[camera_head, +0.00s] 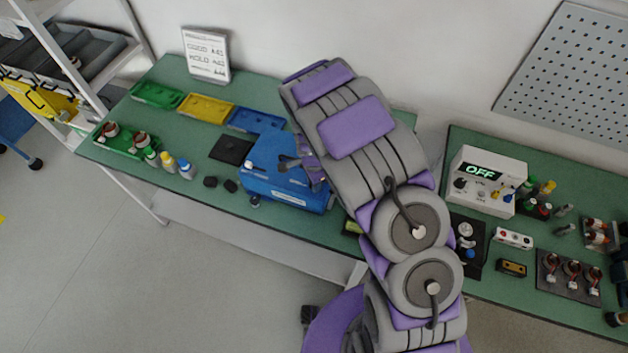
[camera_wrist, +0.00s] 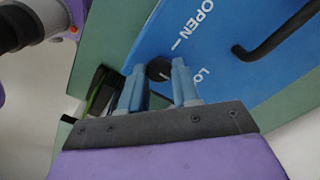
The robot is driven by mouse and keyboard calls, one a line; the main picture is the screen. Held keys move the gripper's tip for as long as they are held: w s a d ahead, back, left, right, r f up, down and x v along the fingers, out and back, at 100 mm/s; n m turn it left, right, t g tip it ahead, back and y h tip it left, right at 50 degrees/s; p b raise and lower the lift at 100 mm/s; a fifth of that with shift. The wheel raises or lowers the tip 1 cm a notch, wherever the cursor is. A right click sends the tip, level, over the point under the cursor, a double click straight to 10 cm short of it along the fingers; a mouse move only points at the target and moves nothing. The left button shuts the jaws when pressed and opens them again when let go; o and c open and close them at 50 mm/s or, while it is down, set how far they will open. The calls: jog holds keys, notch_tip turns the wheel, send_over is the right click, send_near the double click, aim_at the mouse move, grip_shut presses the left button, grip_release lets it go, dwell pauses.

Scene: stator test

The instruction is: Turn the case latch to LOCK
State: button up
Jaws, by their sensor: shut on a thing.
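The blue case (camera_head: 268,165) lies on the green bench, with my gripper (camera_head: 303,165) at its right part. In the wrist view the case's blue face (camera_wrist: 222,45) carries white OPEN lettering above and a partly hidden word starting LO below. The latch (camera_wrist: 158,67) is a small dark round knob between the two words, at the case's edge. My gripper (camera_wrist: 159,72) has one blue-grey fingertip on either side of the latch and is shut on it. Which way the latch points is unclear, as the fingers cover part of it.
A black handle (camera_wrist: 280,32) stands out from the case. Green, yellow (camera_head: 206,108) and blue trays lie behind it, and bottles (camera_head: 168,162) to the left. A tester reading OFF (camera_head: 487,180) stands on the right bench.

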dwell(0.5)
jog(key=o, duration=1.1)
jog(key=shift+a, duration=0.1)
jog(key=shift+c, duration=0.2)
notch_tip(320, 180, up, 17)
jog(key=shift+r, duration=0.15)
